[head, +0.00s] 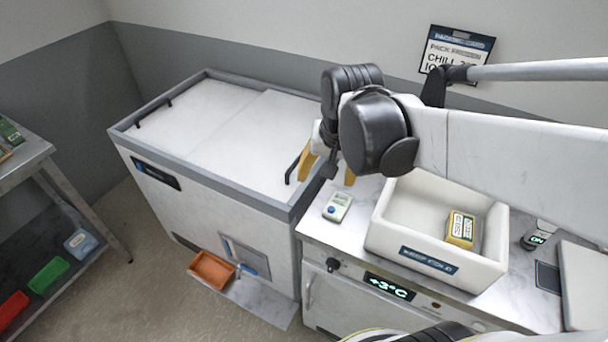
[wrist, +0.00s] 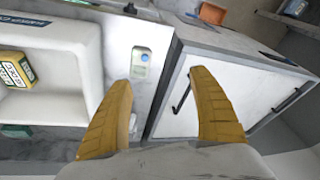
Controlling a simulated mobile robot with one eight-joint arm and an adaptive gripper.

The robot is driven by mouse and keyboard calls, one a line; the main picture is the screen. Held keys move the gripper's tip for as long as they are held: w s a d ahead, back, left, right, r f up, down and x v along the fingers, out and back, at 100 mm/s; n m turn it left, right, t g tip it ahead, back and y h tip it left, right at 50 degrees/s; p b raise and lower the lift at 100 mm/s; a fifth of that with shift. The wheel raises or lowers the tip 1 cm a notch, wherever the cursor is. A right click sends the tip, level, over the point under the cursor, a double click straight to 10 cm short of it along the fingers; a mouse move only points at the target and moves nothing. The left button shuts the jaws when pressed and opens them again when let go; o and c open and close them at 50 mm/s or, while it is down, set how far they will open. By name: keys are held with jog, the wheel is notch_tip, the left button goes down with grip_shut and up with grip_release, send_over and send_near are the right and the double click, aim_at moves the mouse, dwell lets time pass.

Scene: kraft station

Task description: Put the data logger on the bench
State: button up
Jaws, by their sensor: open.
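The data logger (head: 337,207) is a small pale device with a screen and a blue button. It lies on the marble-look bench top (head: 318,229), between the chest freezer and the white bin. It also shows in the wrist view (wrist: 141,62), beyond the left fingertip and apart from it. My gripper (head: 328,176) has yellow fingers and is above the bench's left end by the freezer edge. In the wrist view its fingers (wrist: 163,78) are wide apart with nothing between them.
A white bin (head: 389,243) holding a yellow labelled box (head: 460,229) stands on the bench. The chest freezer (head: 205,140) with sliding lids and black handles stands left. An orange tray (head: 211,269) is low in front of the freezer. A shelf rack (head: 42,150) stands far left.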

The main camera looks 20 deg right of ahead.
jog(key=s+a+r+n+t, duration=0.2)
jog(key=s+a+n+t, duration=0.1)
jog(key=s+a+n, duration=0.2)
jog(key=shift+s+a+n+t+y, duration=0.3)
jog(key=shift+s+a+t, duration=0.1)
jog(key=shift+s+a, duration=0.15)
dwell(1.3)
